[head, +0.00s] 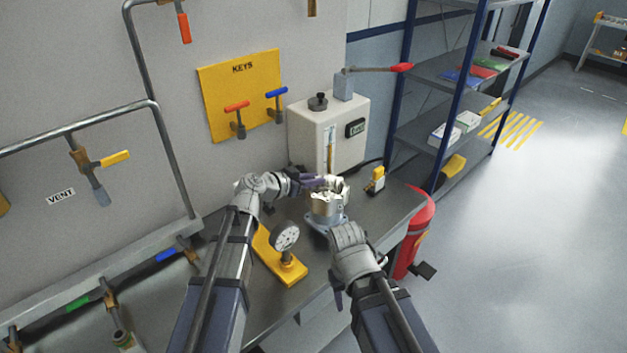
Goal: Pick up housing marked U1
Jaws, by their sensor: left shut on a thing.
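A silvery machined housing (325,208) with a round body and a wider flanged base stands upright on the grey bench, in the middle of the head view. No U1 mark can be read on it at this size. My left gripper (322,184) reaches in from the left and is shut on the upper part of the housing. Its fingers partly cover the housing's top. My right arm's wrist is just in front and to the right of the housing; the dark tip of the right gripper (338,292) is mostly hidden behind it, so its jaws cannot be judged.
A gauge on a yellow base (284,262) stands left of the housing. A white cabinet (305,135) is behind it, and a small yellow-topped device (376,180) stands to the right. A red extinguisher (418,230) is beside the bench's right end. Pipes and valves line the left.

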